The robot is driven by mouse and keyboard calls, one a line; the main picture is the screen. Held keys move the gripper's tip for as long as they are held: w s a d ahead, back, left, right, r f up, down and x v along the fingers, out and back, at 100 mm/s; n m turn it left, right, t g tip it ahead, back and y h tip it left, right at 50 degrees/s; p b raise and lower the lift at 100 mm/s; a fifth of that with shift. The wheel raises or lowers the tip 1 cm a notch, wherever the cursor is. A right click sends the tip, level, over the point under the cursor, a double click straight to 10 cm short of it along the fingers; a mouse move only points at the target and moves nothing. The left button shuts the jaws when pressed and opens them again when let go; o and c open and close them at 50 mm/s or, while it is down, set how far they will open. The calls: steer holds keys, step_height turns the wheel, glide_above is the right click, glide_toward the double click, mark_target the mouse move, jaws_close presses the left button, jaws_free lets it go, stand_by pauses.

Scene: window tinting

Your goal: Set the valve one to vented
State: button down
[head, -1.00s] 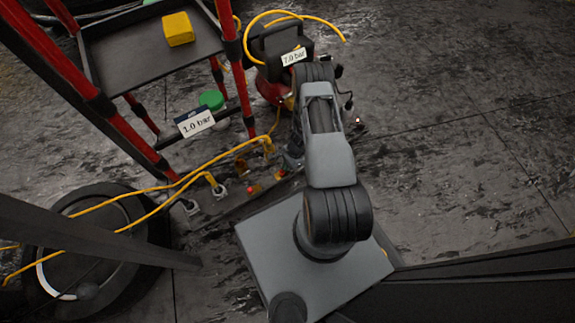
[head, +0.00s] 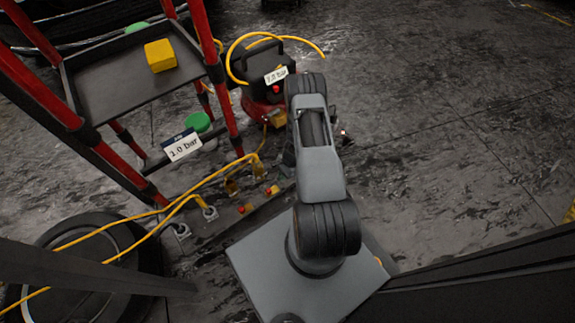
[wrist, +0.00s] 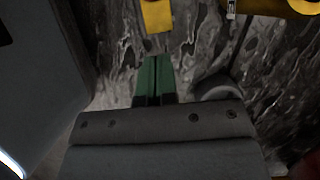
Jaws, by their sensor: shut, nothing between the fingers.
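Two small yellow valve pieces with red parts, a left one (head: 245,209) and a right one (head: 272,191), sit on a dark strip on the floor, left of my arm. I cannot tell which is valve one, nor read its setting. My gripper (wrist: 154,78) shows green fingertips pressed together and empty in the wrist view. A yellow piece (wrist: 156,15) stands just beyond the fingertips, apart from them in the picture. Another yellow piece (wrist: 275,6) is cut off at the top right edge. In the head view my arm mostly hides the gripper.
Yellow hoses (head: 190,184) run to fittings left of the valves. A red-legged cart (head: 107,93) carries a yellow block (head: 160,56); a "1.0 bar" sign (head: 183,146) hangs low on it. A compressor (head: 268,75) stands behind. Floor at right is clear.

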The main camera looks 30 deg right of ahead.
steer(key=p+v, duration=0.2)
steer(key=v, duration=0.5)
steer(key=shift+r, duration=0.15)
stand_by(0.3)
steer(key=w+a+r+n+h+p, duration=0.1)
steer(key=a+r+n+p, duration=0.35)
steer(key=r, duration=1.05)
steer(key=w+a+r+n+t+p, duration=0.1)
steer(key=w+r+n+p, duration=0.1)
steer(key=r+p, duration=0.95)
steer(key=w+a+r+n+h+p, duration=0.1)
steer(key=a+r+n+p, duration=0.15)
steer(key=r, duration=1.65)
steer(key=s+a+r+n+t+p, duration=0.1)
steer(key=s+r+p, duration=0.3)
steer(key=r, duration=0.6)
steer(key=s+a+r+n+t+h+p, duration=0.1)
steer(key=s+a+r+n+p, duration=0.2)
steer(key=r, duration=0.8)
steer(key=s+a+r+n+h+p, duration=0.1)
steer(key=s+a+r+n+p, duration=0.2)
steer(key=s+r+p, duration=0.3)
step_height(320, 180, up, 6)
steer(key=n+p, duration=0.1)
steer(key=p, duration=0.2)
steer(key=shift+s+f+t, duration=0.25)
steer(key=shift+t, duration=0.15)
